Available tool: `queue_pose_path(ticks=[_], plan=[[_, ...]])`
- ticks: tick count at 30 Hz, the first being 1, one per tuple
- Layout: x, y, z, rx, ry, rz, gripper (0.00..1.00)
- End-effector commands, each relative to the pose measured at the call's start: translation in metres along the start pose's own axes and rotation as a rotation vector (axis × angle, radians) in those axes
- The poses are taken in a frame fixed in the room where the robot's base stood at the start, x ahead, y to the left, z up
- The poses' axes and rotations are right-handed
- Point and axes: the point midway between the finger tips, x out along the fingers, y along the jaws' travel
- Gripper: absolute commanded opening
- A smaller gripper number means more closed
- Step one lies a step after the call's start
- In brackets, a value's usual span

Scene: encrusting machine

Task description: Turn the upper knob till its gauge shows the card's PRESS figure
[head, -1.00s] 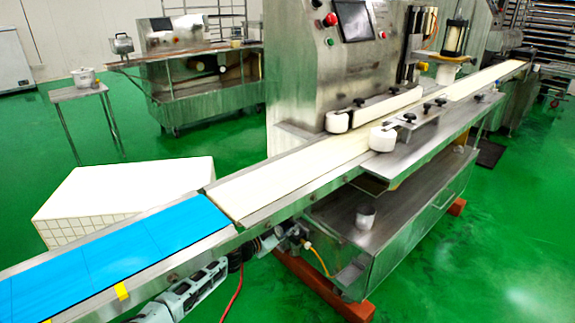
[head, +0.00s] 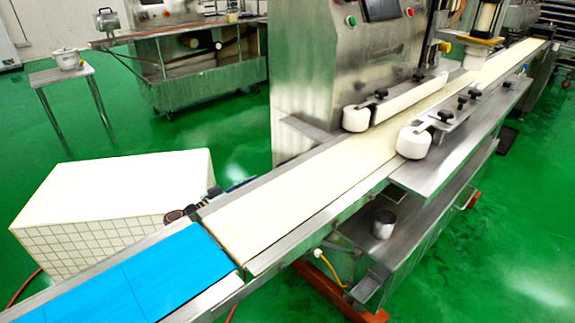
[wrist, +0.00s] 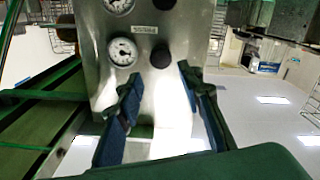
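In the wrist view, a steel panel carries two white dial gauges and two black knobs. One gauge (wrist: 122,51) and the black knob (wrist: 160,55) beside it show whole. The other gauge (wrist: 118,5) and other knob (wrist: 165,3) are cut by the top edge. The wrist picture seems turned over, so I cannot tell for certain which knob is the upper. The dial figures are too small to read. My gripper (wrist: 160,71) is open, its two dark blue fingers apart and pointing toward the whole knob, with nothing between them. No card with a PRESS figure is readable.
A small label plate (wrist: 144,30) sits between the gauge rows. In the head view, the machine's steel cabinet (head: 300,80) stands behind a long conveyor with a white belt (head: 290,210) and blue belt (head: 130,280). A white tiled block (head: 120,190) stands left.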

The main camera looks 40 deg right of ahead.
Motion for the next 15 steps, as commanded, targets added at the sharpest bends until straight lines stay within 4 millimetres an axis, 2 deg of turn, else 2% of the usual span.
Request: queue_pose_path(ticks=[5,15], plan=[[0.006,-0.001,-0.001,-0.013,0.004,0.004,0.34],[0.069,-0.001,0.001,-0.011,0.002,0.004,0.34]])
